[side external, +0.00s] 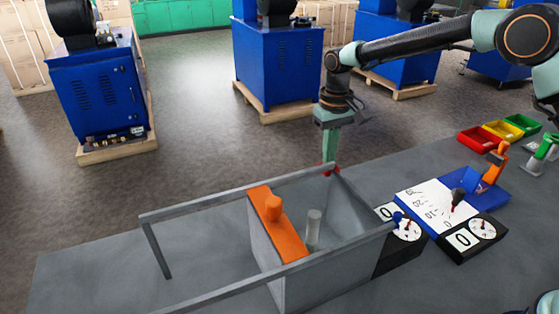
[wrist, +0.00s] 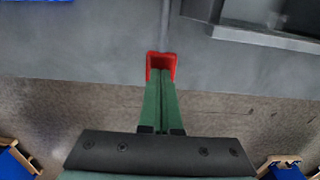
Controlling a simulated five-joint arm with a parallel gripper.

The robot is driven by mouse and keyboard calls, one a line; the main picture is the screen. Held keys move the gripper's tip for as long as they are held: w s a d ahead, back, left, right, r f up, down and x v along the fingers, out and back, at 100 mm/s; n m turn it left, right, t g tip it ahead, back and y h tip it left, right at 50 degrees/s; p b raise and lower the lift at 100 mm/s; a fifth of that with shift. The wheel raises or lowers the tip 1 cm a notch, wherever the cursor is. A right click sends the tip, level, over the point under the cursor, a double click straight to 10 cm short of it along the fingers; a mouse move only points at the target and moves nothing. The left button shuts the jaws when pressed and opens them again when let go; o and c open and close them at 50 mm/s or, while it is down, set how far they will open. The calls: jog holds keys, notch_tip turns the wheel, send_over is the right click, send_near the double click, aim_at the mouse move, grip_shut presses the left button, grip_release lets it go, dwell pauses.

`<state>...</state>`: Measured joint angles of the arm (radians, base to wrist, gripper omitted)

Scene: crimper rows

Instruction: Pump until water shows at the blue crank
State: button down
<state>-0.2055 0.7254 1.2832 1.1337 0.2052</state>
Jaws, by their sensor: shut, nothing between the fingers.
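The blue crank (side external: 397,217) appears as a small blue knob at the left edge of a dial on a black box, just right of the grey trough (side external: 355,275). No water is visible at it. An orange block with a round knob (side external: 273,208) stands across the trough. A pale upright cylinder (side external: 313,230) stands inside; I cannot tell what it holds. My gripper (side external: 329,169) points down at the trough's far rail, its red fingertips shut and empty. The red tips also show in the wrist view (wrist: 161,65), close to the rail; contact is unclear.
A second black box with a dial (side external: 470,238) sits to the right, beside a white sheet (side external: 428,205) and a blue tray (side external: 490,203) near an orange tool (side external: 494,165). Red, yellow and green bins (side external: 495,132) lie behind. Grey rails (side external: 235,190) extend left from the trough.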

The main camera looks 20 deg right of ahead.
jog(key=f, duration=0.2)
jog(key=w+f, duration=0.1)
jog(key=f, duration=0.1)
jog(key=shift+w+f, duration=0.2)
jog(key=shift+f, duration=0.1)
jog(key=shift+w+f, duration=0.1)
jog(key=shift+f, duration=1.3)
notch_tip(320, 180, up, 13)
jog(key=shift+w+f, duration=0.1)
dwell(0.6)
